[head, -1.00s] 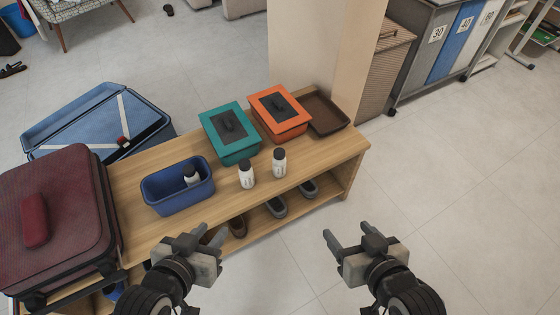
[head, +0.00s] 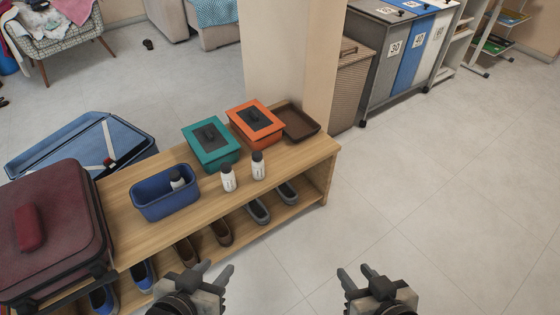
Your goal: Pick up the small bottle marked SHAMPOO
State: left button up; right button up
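Two small white bottles with dark caps stand upright on the wooden bench, a left one (head: 228,179) and a right one (head: 258,166). A third similar bottle (head: 178,181) is inside the blue bin (head: 153,210), partly hidden by its wall. The labels are too small to read, so I cannot tell which is marked SHAMPOO. My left gripper (head: 217,273) is open and empty, low in front of the bench. My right gripper (head: 355,275) is open and empty, further right over the floor. Both are apart from the bottles.
The wooden bench (head: 312,157) also holds a teal lidded box (head: 209,145), an orange lidded box (head: 254,124), a brown tray (head: 316,132) and a maroon suitcase (head: 50,232). Shoes (head: 258,211) sit on its lower shelf. A pillar (head: 290,60) rises behind. Floor at right is clear.

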aim_at(258, 169)
jog(key=z, duration=0.2)
jog(key=i, duration=1.15)
jog(key=u, duration=0.3)
